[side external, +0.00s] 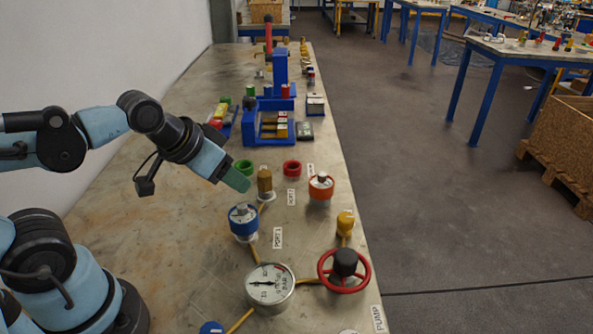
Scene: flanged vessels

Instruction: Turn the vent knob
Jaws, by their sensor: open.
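My gripper (236,180) is at the end of my arm, above the left part of the bench, with a greenish tip pointing down and right. Its fingers show small and it holds nothing that I can see. No part carries a readable vent label, so I cannot tell which is the vent knob. A brass-coloured cylinder (265,182) stands just right of the gripper tip, seemingly apart from it. A blue-banded vessel (243,221) stands nearer the camera, below the tip. A yellow knob-like part (345,223) and a red handwheel (364,270) with a black hub are further right.
A round pressure gauge (270,287) stands at the front, joined by yellow pipes. An orange-red vessel (321,187), a red ring (292,168) and a green ring (244,167) stand on the bench (150,222). A blue rack (268,122) is behind. The bench's left side is mostly clear.

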